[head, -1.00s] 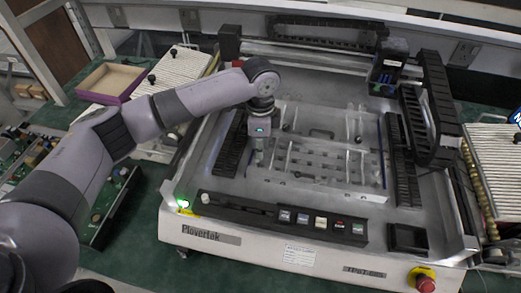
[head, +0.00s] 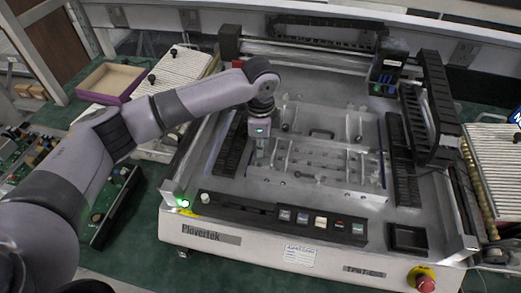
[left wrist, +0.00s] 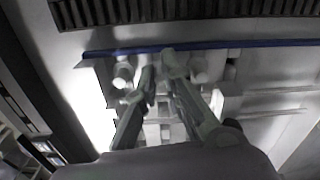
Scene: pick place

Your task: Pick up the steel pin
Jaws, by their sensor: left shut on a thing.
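My left gripper (head: 262,158) reaches down over the left part of the metal fixture plate (head: 300,187) inside the machine. In the left wrist view my left gripper (left wrist: 160,66) has its two fingers close together, shut on the steel pin. The pin is small and mostly hidden between the fingertips, low at the fixture. A pale round metal post (left wrist: 122,72) stands to the left of the fingers, and another pale cylinder (left wrist: 199,70) is just to their right. My right gripper is not in view.
The machine's front button panel (head: 290,217) lies before the fixture, and black ribbed strips (head: 232,145) flank it. A gantry head (head: 388,68) stands at the back right. A purple-edged tray (head: 110,80) and a ribbed light box (head: 178,72) are at the left.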

